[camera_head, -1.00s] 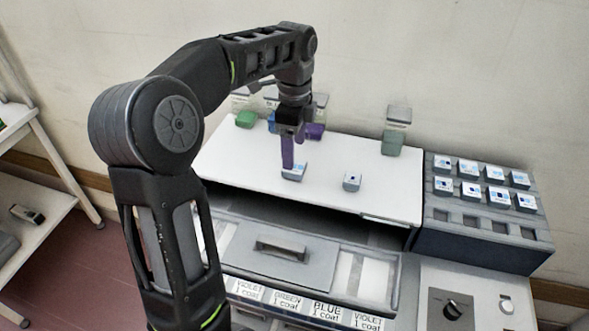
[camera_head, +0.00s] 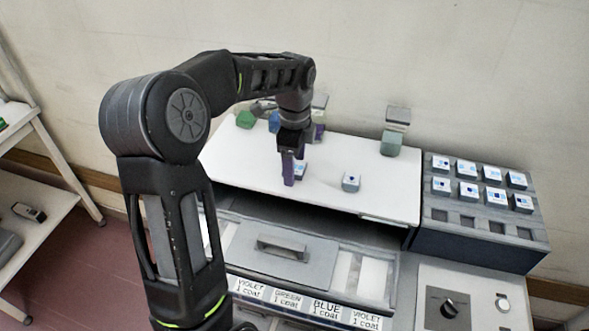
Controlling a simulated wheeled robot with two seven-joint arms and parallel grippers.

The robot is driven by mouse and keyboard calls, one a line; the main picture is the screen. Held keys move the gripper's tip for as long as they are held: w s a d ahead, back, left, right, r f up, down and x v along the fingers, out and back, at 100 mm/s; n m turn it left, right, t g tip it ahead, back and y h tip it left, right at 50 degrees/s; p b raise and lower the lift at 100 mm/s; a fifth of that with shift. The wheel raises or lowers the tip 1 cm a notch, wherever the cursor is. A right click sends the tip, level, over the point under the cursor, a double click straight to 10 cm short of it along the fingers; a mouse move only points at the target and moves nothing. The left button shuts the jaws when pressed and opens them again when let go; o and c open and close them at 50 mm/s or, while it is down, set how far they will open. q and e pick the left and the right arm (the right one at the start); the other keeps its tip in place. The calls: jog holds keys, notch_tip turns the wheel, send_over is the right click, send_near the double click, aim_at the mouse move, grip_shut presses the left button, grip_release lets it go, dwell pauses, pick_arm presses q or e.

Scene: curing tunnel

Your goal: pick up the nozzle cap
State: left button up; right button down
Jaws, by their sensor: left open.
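My left gripper (camera_head: 289,182) reaches over the white tabletop from the left, its purple-tinted fingers pointing down. It is open, with no thing visibly held. A small pale block with a blue-marked top (camera_head: 301,168) is just behind the fingers and partly hidden by them; I cannot tell whether they touch. A similar small block with a dark blue mark (camera_head: 351,182) stands clear to the right of the gripper. I cannot tell which of these is the nozzle cap. My right gripper is not in view.
A grey rack (camera_head: 480,215) at the right holds several similar marked blocks, with empty slots in front.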

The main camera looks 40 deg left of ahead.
pick_arm(q)
jog(key=shift+c, duration=0.4)
jog(key=c, duration=1.4)
jog(key=shift+r, duration=0.15)
jog(key=shift+c, duration=0.2)
notch_tip(320, 180, up, 6)
jog(key=shift+r+b, duration=0.25)
jog(key=shift+b, duration=0.4)
notch_tip(320, 180, up, 3)
jog(key=shift+r+p, duration=0.2)
jog(key=shift+p, duration=0.75)
jog(key=shift+f, duration=0.1)
